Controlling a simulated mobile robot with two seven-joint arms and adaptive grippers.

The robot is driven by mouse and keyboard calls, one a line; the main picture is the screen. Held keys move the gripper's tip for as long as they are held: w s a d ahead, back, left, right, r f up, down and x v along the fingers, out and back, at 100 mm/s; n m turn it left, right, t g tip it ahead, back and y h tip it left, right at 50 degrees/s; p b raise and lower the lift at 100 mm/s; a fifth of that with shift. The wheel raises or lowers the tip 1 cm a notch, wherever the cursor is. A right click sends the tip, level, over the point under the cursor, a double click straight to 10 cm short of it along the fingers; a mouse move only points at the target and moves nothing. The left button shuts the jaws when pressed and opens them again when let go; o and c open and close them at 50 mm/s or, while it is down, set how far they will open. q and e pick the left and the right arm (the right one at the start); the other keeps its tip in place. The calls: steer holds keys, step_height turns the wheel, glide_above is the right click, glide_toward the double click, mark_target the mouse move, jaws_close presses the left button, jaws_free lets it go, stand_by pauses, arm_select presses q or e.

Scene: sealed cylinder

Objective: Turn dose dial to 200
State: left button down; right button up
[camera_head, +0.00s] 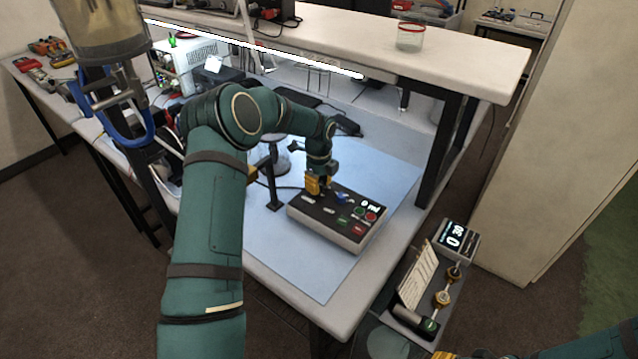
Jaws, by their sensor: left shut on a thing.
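A dark control box (345,238) with a light rim sits on the blue mat. Its top has green and red buttons, white labels and a small lit display (370,205) whose text looks like "0 rad". My left gripper (316,188), with yellow fingers, points down at the far left part of the box top. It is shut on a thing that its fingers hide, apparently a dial. A small blue part (343,197) shows just right of the fingers. Yellow and dark parts of my right arm show at the bottom right edge; its fingers are not clear.
The blue mat (300,279) is bare in front of the box. A lower side shelf holds a display box (457,238) reading about "0 30", a white sheet (418,275) and small brass-coloured parts. A raised shelf (340,38) with a jar (410,38) spans the back.

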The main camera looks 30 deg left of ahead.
stand_by(0.5)
arm_select(q)
steer(key=c, duration=0.7)
jaws_free()
step_height(320, 180, up, 12)
